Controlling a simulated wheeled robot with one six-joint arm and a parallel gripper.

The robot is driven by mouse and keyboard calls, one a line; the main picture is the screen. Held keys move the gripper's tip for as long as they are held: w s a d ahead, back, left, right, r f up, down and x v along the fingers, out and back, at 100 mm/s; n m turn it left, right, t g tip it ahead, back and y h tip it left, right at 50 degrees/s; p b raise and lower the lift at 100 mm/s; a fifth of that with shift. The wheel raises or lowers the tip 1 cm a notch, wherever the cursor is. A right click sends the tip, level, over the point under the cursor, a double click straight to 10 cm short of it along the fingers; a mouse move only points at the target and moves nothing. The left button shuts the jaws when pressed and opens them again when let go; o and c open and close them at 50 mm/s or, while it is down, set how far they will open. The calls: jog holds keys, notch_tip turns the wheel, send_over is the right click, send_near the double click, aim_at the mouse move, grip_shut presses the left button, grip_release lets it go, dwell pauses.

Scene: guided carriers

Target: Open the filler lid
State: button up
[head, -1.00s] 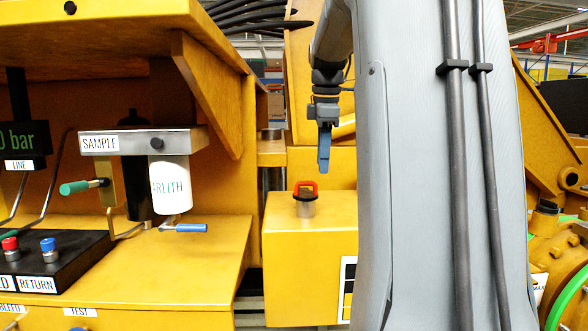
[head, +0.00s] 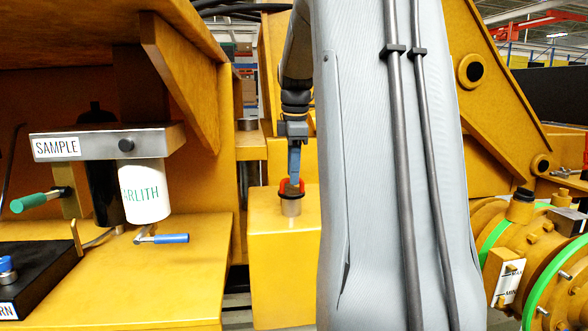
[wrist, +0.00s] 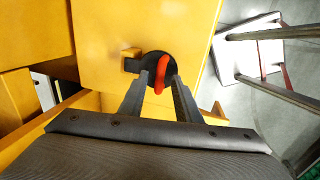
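The filler lid is a dark round cap with a red handle (head: 283,190). It sits on a short metal neck (head: 291,208) on top of a yellow tank (head: 283,260). In the wrist view the dark lid (wrist: 150,64) and its red handle (wrist: 161,76) lie straight ahead at the fingertips. The lid is down on the neck. My gripper (head: 293,180) points down at the lid, its fingers reaching the handle and hiding part of it. In the wrist view my gripper (wrist: 162,82) is open, one finger on each side of the handle. I cannot tell whether they touch it.
A sample block (head: 100,144) with a white filter (head: 145,190) and a blue-handled lever (head: 165,239) stands at the left. A yellow drum (head: 515,235) with green bands is at the right. In the wrist view a small dark-and-yellow hinge-like block (wrist: 131,60) sits beside the lid.

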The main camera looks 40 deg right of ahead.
jog(key=shift+f, duration=0.3)
grip_shut()
jog(key=shift+w+r, duration=0.1)
